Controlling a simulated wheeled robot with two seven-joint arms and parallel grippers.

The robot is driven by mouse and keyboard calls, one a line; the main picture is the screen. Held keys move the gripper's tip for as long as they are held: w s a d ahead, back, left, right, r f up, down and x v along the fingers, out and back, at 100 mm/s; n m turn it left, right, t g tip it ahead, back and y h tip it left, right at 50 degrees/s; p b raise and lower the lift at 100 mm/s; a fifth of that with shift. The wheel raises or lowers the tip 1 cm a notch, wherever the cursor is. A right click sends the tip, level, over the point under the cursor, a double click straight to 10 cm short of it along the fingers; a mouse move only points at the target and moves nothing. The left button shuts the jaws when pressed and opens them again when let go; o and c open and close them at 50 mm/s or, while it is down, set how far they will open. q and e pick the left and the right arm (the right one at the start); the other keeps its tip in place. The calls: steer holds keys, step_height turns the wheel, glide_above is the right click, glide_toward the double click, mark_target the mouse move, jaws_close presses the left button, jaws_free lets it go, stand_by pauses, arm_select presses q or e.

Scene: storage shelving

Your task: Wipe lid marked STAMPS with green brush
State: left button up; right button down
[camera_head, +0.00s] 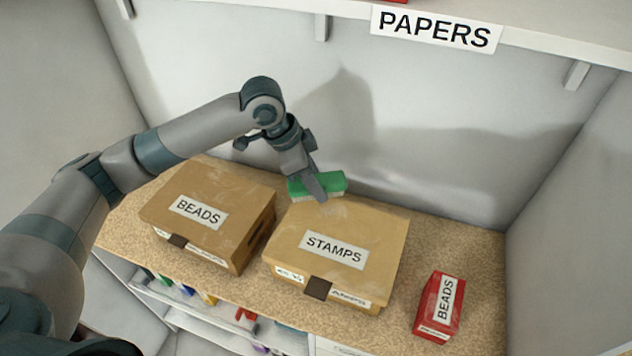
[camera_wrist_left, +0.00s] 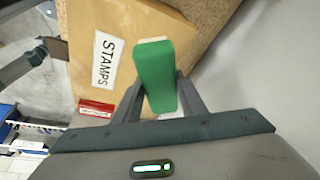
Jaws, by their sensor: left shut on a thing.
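The box marked STAMPS (camera_head: 365,245) stands shut on the shelf, its tan lid showing pale smudges and a white label. The green brush (camera_head: 330,181), with pale bristles underneath, is at the back edge of that lid. My left gripper (camera_head: 318,190) is shut on the brush from above. In the left wrist view the brush (camera_wrist_left: 156,78) sits between the fingers, with the STAMPS lid (camera_wrist_left: 135,25) beyond it. I cannot tell whether the bristles touch the lid. My right gripper is in neither view.
A tan box marked BEADS (camera_head: 215,188) stands left of the STAMPS box, with a narrow gap. A small red BEADS box (camera_head: 440,305) stands to the right. The speckled shelf (camera_head: 470,250) is bare at the right back. An upper shelf with a PAPERS label (camera_head: 437,28) overhangs.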

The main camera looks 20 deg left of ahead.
arm_select(q)
steer(key=shift+r, duration=0.15)
steer(key=shift+r, duration=1.35)
steer(key=shift+s+f, duration=0.1)
